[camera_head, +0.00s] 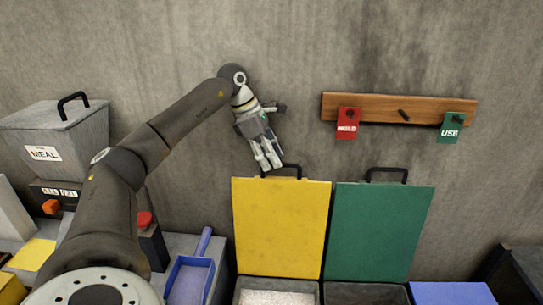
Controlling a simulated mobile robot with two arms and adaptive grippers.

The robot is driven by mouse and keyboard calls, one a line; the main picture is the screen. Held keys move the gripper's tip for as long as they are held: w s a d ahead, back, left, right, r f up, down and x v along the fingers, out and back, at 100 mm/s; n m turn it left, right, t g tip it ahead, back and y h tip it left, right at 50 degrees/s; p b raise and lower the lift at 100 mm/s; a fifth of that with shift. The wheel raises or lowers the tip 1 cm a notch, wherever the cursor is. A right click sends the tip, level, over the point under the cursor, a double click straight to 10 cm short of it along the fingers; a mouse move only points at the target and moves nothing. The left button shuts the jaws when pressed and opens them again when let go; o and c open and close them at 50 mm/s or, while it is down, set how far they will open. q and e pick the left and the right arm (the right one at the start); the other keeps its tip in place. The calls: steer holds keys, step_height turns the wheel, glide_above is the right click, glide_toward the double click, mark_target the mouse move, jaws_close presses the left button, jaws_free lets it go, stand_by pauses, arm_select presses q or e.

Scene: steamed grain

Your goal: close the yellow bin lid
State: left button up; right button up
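The yellow bin lid (281,229) stands raised, upright in front of the wall, with its black handle (287,168) at the top edge. Below it is the open bin (277,287) with pale grain-like contents. My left gripper (268,167) points down at the left end of that handle. Its fingers are close together. I cannot tell whether they touch the handle or how far they are apart. My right gripper is not in view.
A green lid (380,232) with a black handle stands raised just right of the yellow one. A wooden rack (378,109) with red and green tags hangs above. A grey MEAL box (56,140) and a blue scoop (192,281) are at left.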

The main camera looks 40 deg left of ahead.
arm_select(q)
steer(key=shift+d+f, duration=0.1)
steer(key=shift+f, duration=0.2)
steer(key=shift+c, duration=0.3)
steer(key=c, duration=0.5)
jaws_close()
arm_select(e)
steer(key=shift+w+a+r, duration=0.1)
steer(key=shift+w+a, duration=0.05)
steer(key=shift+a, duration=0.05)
arm_select(q)
steer(key=shift+f, duration=0.1)
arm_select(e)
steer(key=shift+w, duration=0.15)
